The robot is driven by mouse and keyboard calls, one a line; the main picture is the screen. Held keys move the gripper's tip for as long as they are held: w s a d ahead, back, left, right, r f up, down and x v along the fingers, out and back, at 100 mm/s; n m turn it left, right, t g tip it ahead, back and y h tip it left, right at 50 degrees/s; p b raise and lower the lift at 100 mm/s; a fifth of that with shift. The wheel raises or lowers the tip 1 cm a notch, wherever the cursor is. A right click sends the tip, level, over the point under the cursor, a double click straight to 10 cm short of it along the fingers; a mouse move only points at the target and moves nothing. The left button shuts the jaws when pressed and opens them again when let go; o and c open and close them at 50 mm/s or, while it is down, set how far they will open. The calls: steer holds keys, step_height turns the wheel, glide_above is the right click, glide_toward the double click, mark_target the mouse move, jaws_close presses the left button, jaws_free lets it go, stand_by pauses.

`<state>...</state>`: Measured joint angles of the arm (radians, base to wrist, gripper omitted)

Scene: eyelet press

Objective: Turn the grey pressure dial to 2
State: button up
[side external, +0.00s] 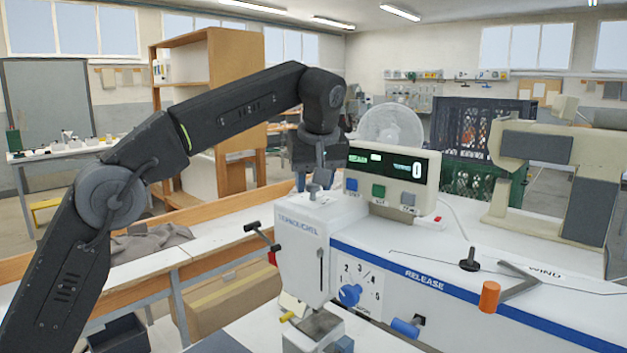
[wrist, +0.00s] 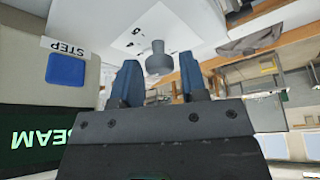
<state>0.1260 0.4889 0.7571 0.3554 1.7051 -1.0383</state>
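The grey pressure dial (wrist: 158,58) is a small round knob on the white top of the press head, with black marks printed beside it. In the side view the grey knob (side external: 314,190) shows small under my gripper (side external: 312,179). In the wrist view my gripper (wrist: 159,68) is open, its two dark blue fingers on either side of the dial with a gap at each side. I cannot tell how far down the fingers reach along it. The dial's setting cannot be read.
A blue knob (side external: 350,294) with printed numbers is on the press front. A black-handled lever (side external: 262,236) juts out left. An orange cylinder (side external: 489,297) stands on the right.

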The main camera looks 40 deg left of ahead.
steer(key=shift+o, duration=1.3)
steer(key=shift+v, duration=2.6)
steer(key=s+d, duration=0.6)
steer(key=d, duration=0.4)
steer(key=shift+s, duration=0.3)
steer(key=shift+f, duration=0.1)
